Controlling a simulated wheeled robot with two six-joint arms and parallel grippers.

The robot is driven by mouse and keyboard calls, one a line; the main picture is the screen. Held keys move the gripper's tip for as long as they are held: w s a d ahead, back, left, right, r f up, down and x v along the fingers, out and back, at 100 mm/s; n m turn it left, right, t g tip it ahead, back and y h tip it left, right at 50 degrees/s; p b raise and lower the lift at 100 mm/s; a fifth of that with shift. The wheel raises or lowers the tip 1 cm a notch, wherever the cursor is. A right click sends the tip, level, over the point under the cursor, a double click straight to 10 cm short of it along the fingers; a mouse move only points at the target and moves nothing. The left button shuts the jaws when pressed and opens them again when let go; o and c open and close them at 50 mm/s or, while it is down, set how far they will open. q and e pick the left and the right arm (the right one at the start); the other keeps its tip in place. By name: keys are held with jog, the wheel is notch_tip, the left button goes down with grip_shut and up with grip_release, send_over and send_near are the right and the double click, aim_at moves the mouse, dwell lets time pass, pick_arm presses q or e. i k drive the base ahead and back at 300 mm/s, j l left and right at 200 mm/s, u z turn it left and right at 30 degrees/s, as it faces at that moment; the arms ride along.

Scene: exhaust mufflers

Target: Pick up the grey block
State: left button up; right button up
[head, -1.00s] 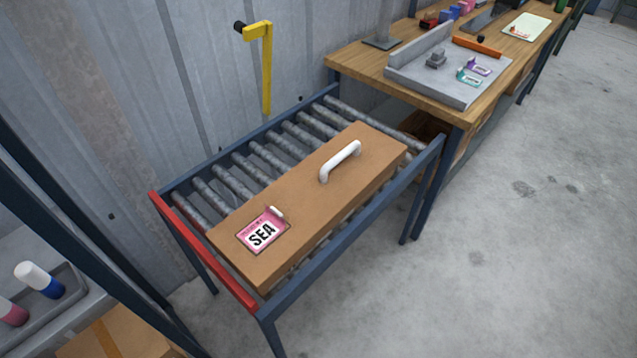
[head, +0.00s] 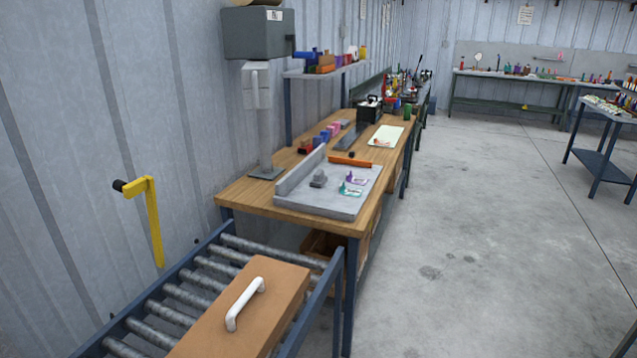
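A small grey block-like piece (head: 318,180) sits on a grey plate (head: 310,202) with a raised back edge, on the wooden workbench (head: 250,196). The piece has a stepped shape and is small in the view. Purple and teal pieces with labels (head: 352,184) lie to its right on the same plate. Neither of my grippers is in view.
A roller conveyor (head: 160,310) with a brown box (head: 235,325) bearing a white handle stands in front of the bench. A yellow crank (head: 152,225) is at left. A grey machine (head: 258,90) stands on the bench. The floor at right (head: 480,230) is clear.

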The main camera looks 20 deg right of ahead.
aim_at(320, 180)
jog(key=l+z, duration=0.1)
jog(key=l, duration=0.2)
jog(key=i+l+z, duration=0.15)
jog(key=l, duration=0.15)
jog(key=i+l+z, duration=0.1)
jog(key=l, duration=0.2)
jog(key=i+l+z, duration=0.5)
jog(key=i, duration=0.25)
jog(key=i+l+z, duration=0.25)
jog(key=i, duration=0.15)
jog(key=i+l+z, duration=0.1)
jog(key=i+z, duration=0.15)
jog(key=i, duration=0.15)
jog(key=i+l+u, duration=0.15)
jog(key=i, duration=0.4)
jog(key=i+u, duration=0.2)
jog(key=i, duration=0.35)
jog(key=i+l+u, duration=0.15)
jog(key=i+l, duration=0.15)
jog(key=i, duration=0.25)
jog(key=i+u, duration=0.25)
jog(key=u, duration=0.2)
jog(key=i+l+u, duration=0.2)
jog(key=u, duration=0.3)
jog(key=i+l+u, duration=0.3)
jog(key=u, duration=0.15)
jog(key=i+l+u, duration=0.15)
jog(key=l+u, duration=0.15)
jog(key=u, duration=0.15)
